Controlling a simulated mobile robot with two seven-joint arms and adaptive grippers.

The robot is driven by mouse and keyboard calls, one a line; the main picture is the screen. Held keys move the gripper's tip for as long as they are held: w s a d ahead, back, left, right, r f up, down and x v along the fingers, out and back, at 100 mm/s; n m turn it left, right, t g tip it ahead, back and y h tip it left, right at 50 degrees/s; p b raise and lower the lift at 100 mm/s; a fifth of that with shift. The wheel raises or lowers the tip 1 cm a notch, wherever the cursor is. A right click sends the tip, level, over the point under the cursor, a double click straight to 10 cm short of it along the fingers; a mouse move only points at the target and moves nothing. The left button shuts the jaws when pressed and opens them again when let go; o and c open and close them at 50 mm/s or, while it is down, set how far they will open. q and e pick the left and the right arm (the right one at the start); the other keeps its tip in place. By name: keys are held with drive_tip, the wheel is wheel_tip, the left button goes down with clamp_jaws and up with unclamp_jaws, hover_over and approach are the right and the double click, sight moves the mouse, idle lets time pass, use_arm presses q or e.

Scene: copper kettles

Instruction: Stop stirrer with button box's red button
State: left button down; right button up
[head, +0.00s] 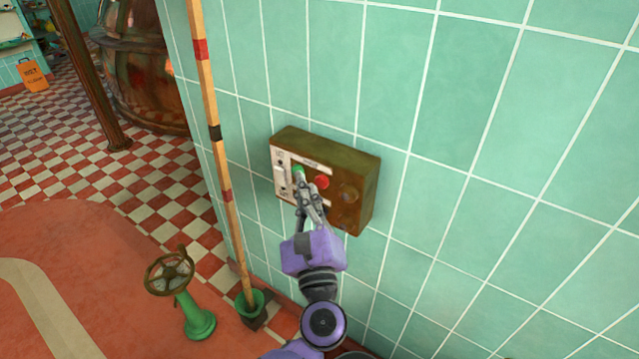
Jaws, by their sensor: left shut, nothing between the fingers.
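A brown, rusty-looking button box (362,172) is fixed to the green tiled wall. On its front are a red button (321,182), a green button (299,170) to the left of it, and a dark round fitting to the right. My left gripper (299,177) is shut and empty, with its fingertips in front of the box, just below the green button and left of the red one. I cannot tell whether the fingertips touch the box. The fingers cover part of the lower front. My right gripper is not in view.
A wooden pole (216,145) with red and black bands stands left of the box in a green foot (251,304). A handwheel (170,273) on a green pedestal stands on the floor. A copper kettle (145,75) and an orange sign (33,76) are farther back.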

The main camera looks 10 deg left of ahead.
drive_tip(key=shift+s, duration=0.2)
use_arm(q)
drive_tip(key=s, duration=0.1)
drive_tip(key=s+a, duration=0.1)
drive_tip(key=s, duration=0.2)
drive_tip(key=shift+s+a, duration=0.35)
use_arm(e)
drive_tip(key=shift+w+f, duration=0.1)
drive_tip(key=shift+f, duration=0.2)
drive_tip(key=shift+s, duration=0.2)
